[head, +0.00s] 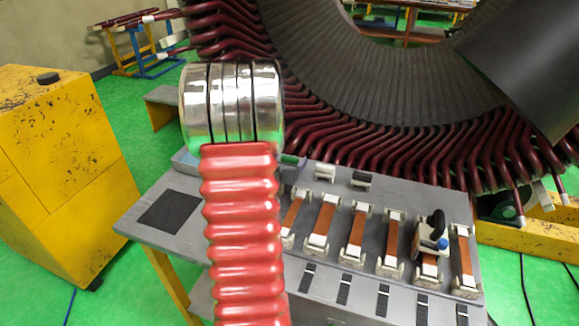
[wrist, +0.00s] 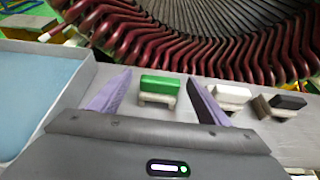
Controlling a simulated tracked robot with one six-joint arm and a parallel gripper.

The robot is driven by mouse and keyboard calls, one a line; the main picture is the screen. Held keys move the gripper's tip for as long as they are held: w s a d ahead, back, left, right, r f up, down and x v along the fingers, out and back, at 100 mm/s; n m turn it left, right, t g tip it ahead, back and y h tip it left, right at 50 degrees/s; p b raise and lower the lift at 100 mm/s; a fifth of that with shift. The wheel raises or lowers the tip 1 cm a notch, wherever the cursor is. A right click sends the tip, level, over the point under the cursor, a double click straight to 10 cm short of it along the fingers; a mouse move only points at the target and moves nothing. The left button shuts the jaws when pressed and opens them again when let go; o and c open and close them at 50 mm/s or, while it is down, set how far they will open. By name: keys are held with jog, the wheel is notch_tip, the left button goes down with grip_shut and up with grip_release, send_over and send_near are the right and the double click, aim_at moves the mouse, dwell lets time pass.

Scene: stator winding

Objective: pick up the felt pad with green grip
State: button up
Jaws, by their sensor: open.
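The felt pad with green grip (wrist: 159,88) stands on the grey table in the wrist view, a green block on a pale pad. It lies between and ahead of the two purple fingers of my gripper (wrist: 155,90), which is open and empty. In the head view only part of the green grip (head: 290,159) shows; my red and silver arm hides the rest and my gripper. I cannot tell if the fingers touch the pad.
A white-gripped pad (head: 325,172) and a black-gripped pad (head: 361,180) stand to the right. A blue tray (wrist: 42,80) lies left. Several brown bars in white holders (head: 324,222) stand nearer. Dark red stator coils (wrist: 150,50) rise behind.

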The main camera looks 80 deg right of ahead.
jog(key=shift+x, duration=1.2)
jog(key=shift+c, duration=0.3)
jog(key=c, duration=1.1)
jog(key=shift+r, duration=0.1)
notch_tip(320, 180, up, 10)
jog(key=shift+f, duration=0.2)
jog(key=shift+r, duration=0.15)
